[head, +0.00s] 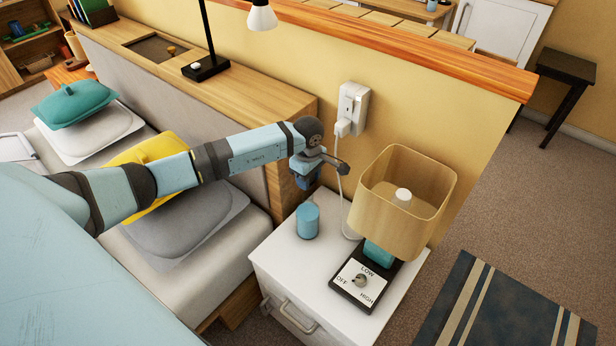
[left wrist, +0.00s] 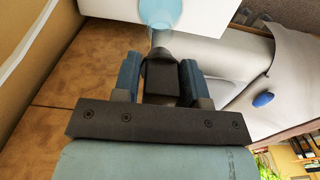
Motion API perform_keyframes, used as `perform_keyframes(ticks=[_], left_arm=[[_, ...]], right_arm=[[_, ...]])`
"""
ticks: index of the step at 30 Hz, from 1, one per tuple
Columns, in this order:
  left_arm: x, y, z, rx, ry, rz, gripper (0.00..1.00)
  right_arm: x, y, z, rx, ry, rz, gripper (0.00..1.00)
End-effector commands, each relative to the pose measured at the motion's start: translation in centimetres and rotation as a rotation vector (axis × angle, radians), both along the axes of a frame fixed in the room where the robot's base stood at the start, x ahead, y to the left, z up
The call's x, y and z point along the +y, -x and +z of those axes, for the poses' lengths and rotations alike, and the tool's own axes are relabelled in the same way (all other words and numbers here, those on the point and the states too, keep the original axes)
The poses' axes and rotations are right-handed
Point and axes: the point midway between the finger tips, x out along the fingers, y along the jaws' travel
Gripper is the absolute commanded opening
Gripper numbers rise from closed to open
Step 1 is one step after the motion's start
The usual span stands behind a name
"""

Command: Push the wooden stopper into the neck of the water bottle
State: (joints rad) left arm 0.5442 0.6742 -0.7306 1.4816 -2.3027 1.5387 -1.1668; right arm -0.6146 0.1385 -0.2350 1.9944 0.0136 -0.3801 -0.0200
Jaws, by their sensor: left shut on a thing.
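The light blue water bottle (head: 307,222) stands upright on the white bedside cabinet. Its blue body and paler neck also show at the top of the left wrist view (left wrist: 160,14). My left gripper (head: 306,180) is just above the bottle, pointing down. In the left wrist view its two blue fingers (left wrist: 160,80) are shut on a dark, shadowed piece (left wrist: 158,68), which appears to be the wooden stopper. This piece lines up with the bottle neck; I cannot tell whether they touch. My right gripper is in neither view.
A lamp with a tan shade (head: 385,205) and a dial base (head: 365,280) stands right of the bottle. A plug and white cord (head: 346,185) hang behind it. The cabinet's front left top (head: 290,262) is clear. The bed with pillows (head: 190,225) lies left.

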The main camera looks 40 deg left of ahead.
Motion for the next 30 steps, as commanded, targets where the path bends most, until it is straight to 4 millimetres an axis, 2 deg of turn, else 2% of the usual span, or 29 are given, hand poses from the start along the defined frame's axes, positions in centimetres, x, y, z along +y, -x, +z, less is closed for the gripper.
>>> perform_keyframes(ticks=[3,15,30], left_arm=[[0.0,0.0,-1.0,0.001,-0.001,0.0,0.16],[0.0,0.0,-3.1,0.001,-0.001,0.0,0.16],[0.0,0.0,-3.5,0.0,-0.001,0.0,0.16]], right_arm=[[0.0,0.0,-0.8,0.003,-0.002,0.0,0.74],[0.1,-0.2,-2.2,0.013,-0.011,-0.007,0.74],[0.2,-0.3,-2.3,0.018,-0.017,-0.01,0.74]])
